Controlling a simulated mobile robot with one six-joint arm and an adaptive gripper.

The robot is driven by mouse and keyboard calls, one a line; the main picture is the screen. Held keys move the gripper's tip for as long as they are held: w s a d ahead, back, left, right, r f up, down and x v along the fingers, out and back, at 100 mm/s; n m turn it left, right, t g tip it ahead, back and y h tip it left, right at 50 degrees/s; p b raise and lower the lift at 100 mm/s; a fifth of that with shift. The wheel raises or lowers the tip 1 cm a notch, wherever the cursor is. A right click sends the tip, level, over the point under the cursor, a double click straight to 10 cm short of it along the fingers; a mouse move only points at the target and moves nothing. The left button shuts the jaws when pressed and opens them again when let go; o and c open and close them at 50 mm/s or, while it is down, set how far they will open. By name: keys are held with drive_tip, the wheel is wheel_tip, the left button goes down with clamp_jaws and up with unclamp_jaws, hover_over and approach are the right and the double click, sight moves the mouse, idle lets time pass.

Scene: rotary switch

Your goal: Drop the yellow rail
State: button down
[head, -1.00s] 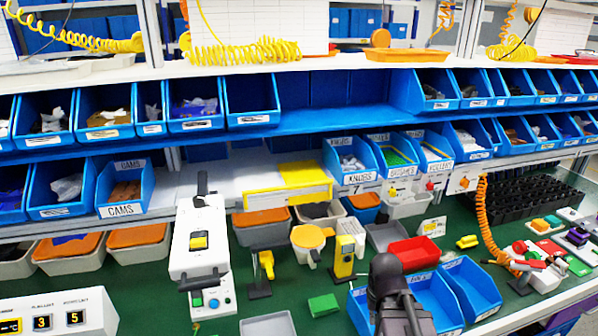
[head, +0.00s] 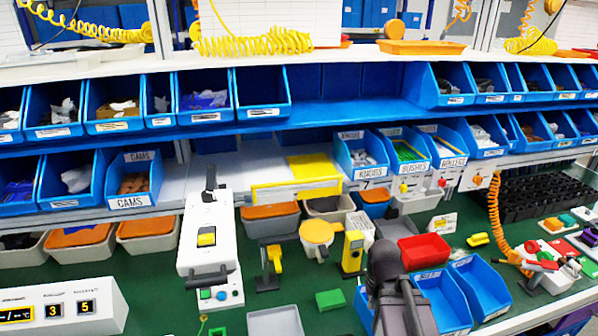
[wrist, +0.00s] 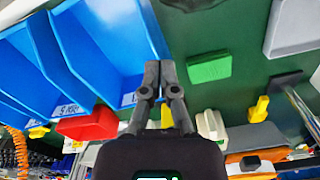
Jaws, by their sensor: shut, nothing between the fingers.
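The yellow rail (head: 297,190) runs along the front edge of the grey middle shelf in the head view. It stands as a low strip in front of a yellow patch (head: 313,166) on that shelf. I cannot make out its fixings. My gripper (wrist: 157,76) is shut and empty in the wrist view, with its fingertips together beside a blue bin (wrist: 105,45) and over the green bench. The rail cannot be made out in the wrist view. In the head view my dark arm is low, right of centre, and well apart from the rail; the fingertips are hidden there.
Blue bins (head: 360,155) stand right of the rail. Below it are grey bins with orange lids (head: 270,212), a yellow-topped jug (head: 317,233) and a yellow device (head: 353,252). A white machine (head: 208,245) stands left. A red bin (head: 424,250) sits near my arm.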

drive_tip(key=w+a+r+n+t+p, duration=0.1)
drive_tip(key=w+a+r+t+p, duration=0.1)
drive_tip(key=w+a+r+p, duration=0.5)
drive_tip(key=w+a+r+n+t+y+p, duration=0.1)
drive_tip(key=w+a+r+t+p, duration=0.1)
drive_tip(key=w+a+r+p, duration=0.4)
drive_tip(key=w+a+r+n+t+p, duration=0.1)
drive_tip(key=w+a+r+p, duration=0.6)
drive_tip(key=r+p, duration=1.1)
drive_tip(key=w+r, duration=0.3)
drive_tip(key=w, duration=0.1)
drive_tip(key=shift+a+r+t+y, duration=0.25)
drive_tip(key=shift+a+t+y, duration=0.1)
drive_tip(key=shift+t+y, duration=0.05)
drive_tip(key=shift+f, duration=0.1)
drive_tip(key=b+x, duration=0.8)
drive_tip(key=x, duration=0.1)
drive_tip(key=shift+w+f, duration=0.1)
drive_tip(key=shift+f, duration=0.25)
drive_tip(key=shift+f+b, duration=0.25)
drive_tip(key=shift+b, duration=0.15)
drive_tip(key=shift+s+d+f, duration=0.1)
drive_tip(key=shift+s+d, duration=0.15)
drive_tip(key=shift+s, duration=0.65)
drive_tip(key=shift+s+d+f, duration=0.1)
drive_tip(key=shift+s+d, duration=0.15)
drive_tip(key=shift+s, duration=0.65)
